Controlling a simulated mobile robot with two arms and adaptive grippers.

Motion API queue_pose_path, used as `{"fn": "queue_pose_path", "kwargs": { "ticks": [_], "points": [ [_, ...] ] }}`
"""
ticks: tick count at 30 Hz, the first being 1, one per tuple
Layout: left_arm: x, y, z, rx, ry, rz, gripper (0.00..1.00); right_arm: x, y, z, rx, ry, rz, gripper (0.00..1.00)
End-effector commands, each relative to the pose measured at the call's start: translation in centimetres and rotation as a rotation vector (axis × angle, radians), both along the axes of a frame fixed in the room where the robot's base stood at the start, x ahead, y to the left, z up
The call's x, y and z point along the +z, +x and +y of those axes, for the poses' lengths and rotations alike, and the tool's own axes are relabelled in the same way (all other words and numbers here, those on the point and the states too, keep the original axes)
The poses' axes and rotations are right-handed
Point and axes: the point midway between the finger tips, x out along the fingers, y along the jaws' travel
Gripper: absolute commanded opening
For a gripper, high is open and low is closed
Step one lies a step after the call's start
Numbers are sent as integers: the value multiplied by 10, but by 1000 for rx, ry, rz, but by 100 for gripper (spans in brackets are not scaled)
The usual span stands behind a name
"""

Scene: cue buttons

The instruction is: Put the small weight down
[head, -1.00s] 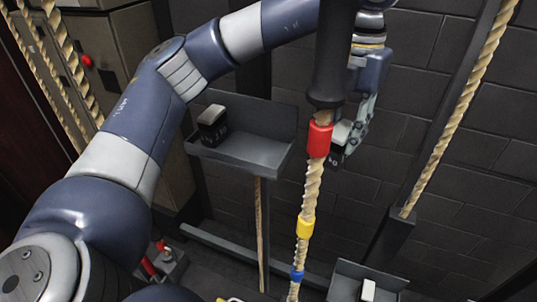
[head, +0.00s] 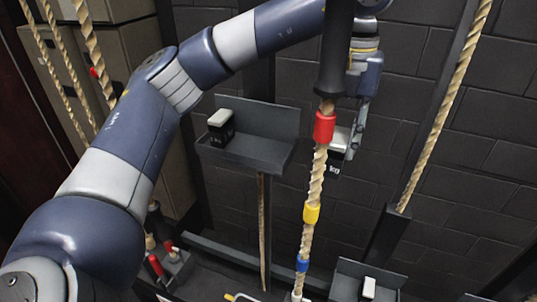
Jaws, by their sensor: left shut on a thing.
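My left gripper (head: 347,138) points down to the right of the grey shelf (head: 245,154). It is shut on a small weight (head: 336,168), a black block with a pale top and light lettering. The rope with red, yellow and blue bands hangs in front and partly hides the gripper and the weight. The held weight is in the air, apart from the shelf in the picture. Another black block with a pale top (head: 221,128) stands at the left end of the shelf. My right gripper is not in view.
The banded rope (head: 316,182) hangs close in front of the gripper. A lower grey tray (head: 347,284) holds a pale block (head: 369,287). Another rope (head: 450,100) runs down at the right. The shelf's middle and right part are clear.

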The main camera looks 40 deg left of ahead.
Motion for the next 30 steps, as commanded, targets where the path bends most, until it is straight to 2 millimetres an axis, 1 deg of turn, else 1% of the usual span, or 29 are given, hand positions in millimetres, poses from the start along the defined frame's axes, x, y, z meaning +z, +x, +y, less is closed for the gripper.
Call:
{"fn": "queue_pose_path", "kwargs": {
  "ticks": [2, 5, 8, 13, 15, 18, 21, 27, 30],
  "points": [
    [3, 2, 10, 5, -2, -3, 0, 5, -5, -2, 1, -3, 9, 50],
    [3, 4, 29, 7, -2, -2, 0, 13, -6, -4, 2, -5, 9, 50],
    [1, 8, 51, 8, -2, -1, 0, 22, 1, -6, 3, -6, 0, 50],
    [-3, 14, 90, 7, -3, -1, 0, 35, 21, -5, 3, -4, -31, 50],
    [-5, 16, 105, 6, -2, 0, 0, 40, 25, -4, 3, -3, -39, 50],
    [-6, 19, 123, 6, -2, -2, 0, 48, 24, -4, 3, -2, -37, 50],
    [-8, 21, 135, 3, -1, -2, 0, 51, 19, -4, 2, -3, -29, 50],
    [-11, 24, 145, 1, -1, -3, 0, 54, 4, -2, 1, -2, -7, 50],
    [-10, 24, 154, 4, 0, -3, 0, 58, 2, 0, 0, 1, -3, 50]
  ]
}}
